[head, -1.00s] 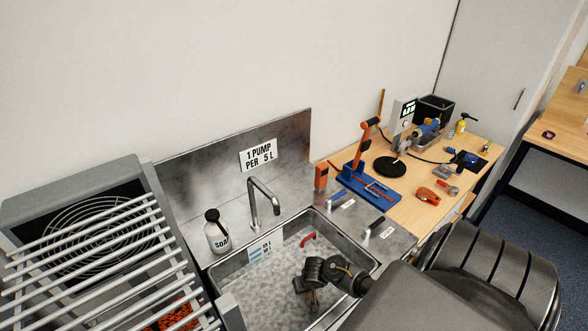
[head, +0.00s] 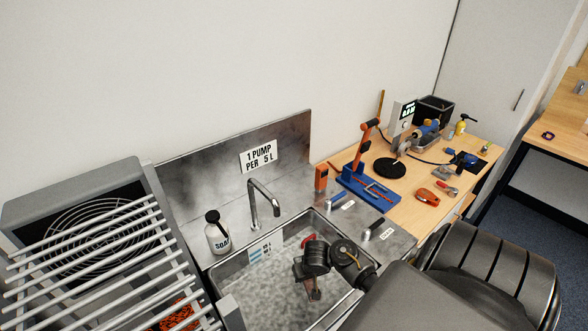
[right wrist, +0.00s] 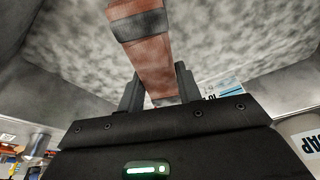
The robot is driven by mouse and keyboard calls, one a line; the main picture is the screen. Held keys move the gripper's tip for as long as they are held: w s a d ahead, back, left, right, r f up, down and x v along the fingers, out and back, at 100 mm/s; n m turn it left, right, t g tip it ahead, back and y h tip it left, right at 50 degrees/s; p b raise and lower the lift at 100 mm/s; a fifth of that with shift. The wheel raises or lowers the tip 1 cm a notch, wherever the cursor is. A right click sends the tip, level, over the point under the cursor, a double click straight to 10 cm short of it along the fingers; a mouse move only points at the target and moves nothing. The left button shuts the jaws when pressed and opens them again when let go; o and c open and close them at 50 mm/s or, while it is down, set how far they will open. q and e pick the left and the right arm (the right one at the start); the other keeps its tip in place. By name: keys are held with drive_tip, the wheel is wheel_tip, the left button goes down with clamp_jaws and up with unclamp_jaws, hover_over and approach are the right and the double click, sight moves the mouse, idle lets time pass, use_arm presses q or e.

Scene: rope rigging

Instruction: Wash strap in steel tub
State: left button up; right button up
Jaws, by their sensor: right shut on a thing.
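The steel tub (head: 226,271) is sunk in the counter and holds cloudy, sudsy grey water. My right gripper (head: 309,281) is inside the tub area, over its right half. It is shut on a brownish-red strap (right wrist: 150,45) with a dark band, which runs away from between the fingers (right wrist: 160,88) in the right wrist view. In the head view a short piece of the strap (head: 314,294) shows below the gripper. A small bright red piece (head: 307,241) shows behind the gripper; I cannot tell what it belongs to. My left gripper is out of view.
A soap bottle (head: 217,232) stands at the tub's back left, beside the faucet (head: 264,203). A sign above reads "1 pump per 5 L". A metal rack (head: 95,255) stands at the left. The wooden bench (head: 405,208) at the right holds tools and a blue fixture (head: 365,186).

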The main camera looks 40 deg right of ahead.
drive_tip(key=shift+r, duration=1.85)
drive_tip(key=shift+w+r, duration=0.25)
drive_tip(key=shift+r, duration=0.65)
drive_tip(key=shift+s+a+r, duration=0.1)
drive_tip(key=shift+s+r, duration=0.1)
drive_tip(key=shift+r, duration=0.3)
drive_tip(key=shift+w+d+r, duration=0.1)
drive_tip(key=shift+r, duration=0.35)
drive_tip(key=shift+w+d+r, duration=0.1)
drive_tip(key=shift+r, duration=0.35)
drive_tip(key=shift+s+a+r, duration=0.1)
drive_tip(key=shift+s+r, duration=0.15)
drive_tip(key=shift+r, duration=0.2)
drive_tip(key=shift+s, duration=0.1)
